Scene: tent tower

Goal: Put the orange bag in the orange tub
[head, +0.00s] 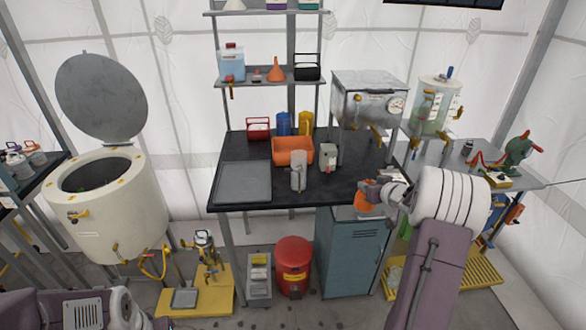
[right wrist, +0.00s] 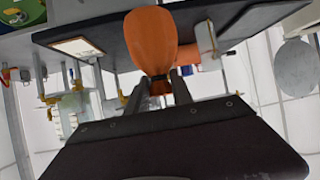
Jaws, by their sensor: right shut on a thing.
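The orange tub (head: 292,151) stands on the black-topped table, towards its back middle; its inside looks empty from here. My right gripper (head: 372,196) is at the table's front right corner and is shut on the orange bag (head: 364,204). In the right wrist view the orange bag (right wrist: 150,35) is pinched at its narrow dark neck between the fingertips (right wrist: 158,84), with its full body beyond them. The bag is to the right of and nearer than the tub, apart from it. Parts of my left arm show at the lower left, but its gripper does not.
On the black table (head: 345,188) are a grey tray (head: 243,182), a clear cylinder (head: 298,171), a small grey box (head: 328,156), a red carrier (head: 258,129) and blue and yellow canisters. A metal oven-like box (head: 367,97) stands at the back right.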

